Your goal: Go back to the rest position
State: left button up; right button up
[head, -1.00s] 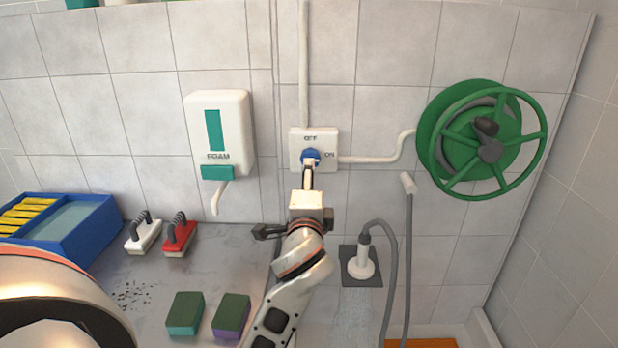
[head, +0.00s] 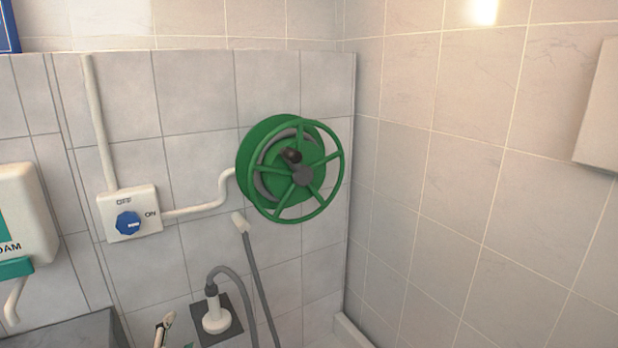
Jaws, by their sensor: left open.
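The rest of the arm is below the picture. The white switch box on the wall has a blue knob (head: 128,224), whose white mark points right toward ON. My right gripper is not in view.
A green hose reel (head: 290,168) is on the wall right of the switch. The foam dispenser (head: 25,215) is cut off at left. The right wall is mostly bare.

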pick_arm(q)
jog(key=s+d+f+n+g+h, duration=0.2)
jog(key=s+d+f+n, duration=0.1)
jog(key=s+f, duration=0.8)
jog(key=s+d+f+n+g+h, duration=0.2)
jog(key=s+d+f+n+h, duration=0.1)
jog(key=s+f, duration=0.8)
notch_tip(320, 180, down, 4)
jog(key=shift+s+d+r+n, duration=0.1)
jog(key=shift+s+d+n, duration=0.25)
jog(key=shift+d+n, duration=0.25)
